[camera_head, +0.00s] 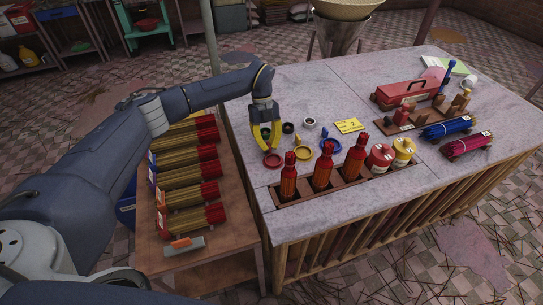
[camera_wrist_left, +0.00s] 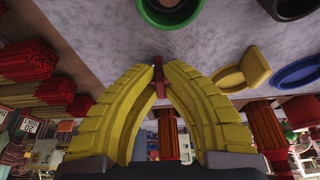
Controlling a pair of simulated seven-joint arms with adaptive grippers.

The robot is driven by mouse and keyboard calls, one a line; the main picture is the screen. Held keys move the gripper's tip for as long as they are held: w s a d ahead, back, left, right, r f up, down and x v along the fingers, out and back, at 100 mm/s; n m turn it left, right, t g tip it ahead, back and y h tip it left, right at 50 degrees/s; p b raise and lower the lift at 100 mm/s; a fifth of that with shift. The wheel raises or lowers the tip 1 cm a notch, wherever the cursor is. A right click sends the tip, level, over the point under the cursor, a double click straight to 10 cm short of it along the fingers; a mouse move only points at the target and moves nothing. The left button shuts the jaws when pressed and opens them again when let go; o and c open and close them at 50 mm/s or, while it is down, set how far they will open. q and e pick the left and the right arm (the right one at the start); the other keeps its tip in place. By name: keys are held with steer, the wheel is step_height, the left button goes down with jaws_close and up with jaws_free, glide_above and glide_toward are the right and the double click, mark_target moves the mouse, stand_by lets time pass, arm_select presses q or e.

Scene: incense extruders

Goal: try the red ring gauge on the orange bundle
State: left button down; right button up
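My left gripper (camera_head: 267,143) has yellow fingers and hangs over the near left part of the stone table. In the left wrist view its fingertips (camera_wrist_left: 158,80) meet on a thin red piece. This is the red ring gauge (camera_head: 272,160), which shows just under the fingers in the head view. I cannot tell whether it touches the table. Three upright orange bundles with red tops (camera_head: 288,182) (camera_head: 322,172) (camera_head: 354,160) stand in a wooden rack to the right of the gripper; which one is meant is unclear. My right gripper is not in view.
A yellow ring (camera_head: 302,153), a blue ring (camera_head: 329,148) and a green ring (camera_wrist_left: 170,12) lie nearby. Red and yellow-topped jars (camera_head: 380,158) fill the rack's right end. A yellow card (camera_head: 349,126) lies behind. Stick bundles (camera_head: 190,194) cover a lower side table.

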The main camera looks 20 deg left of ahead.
mark_target(270, 147)
arm_select(q)
steer(key=shift+r, duration=0.15)
steer(key=shift+r, duration=2.4)
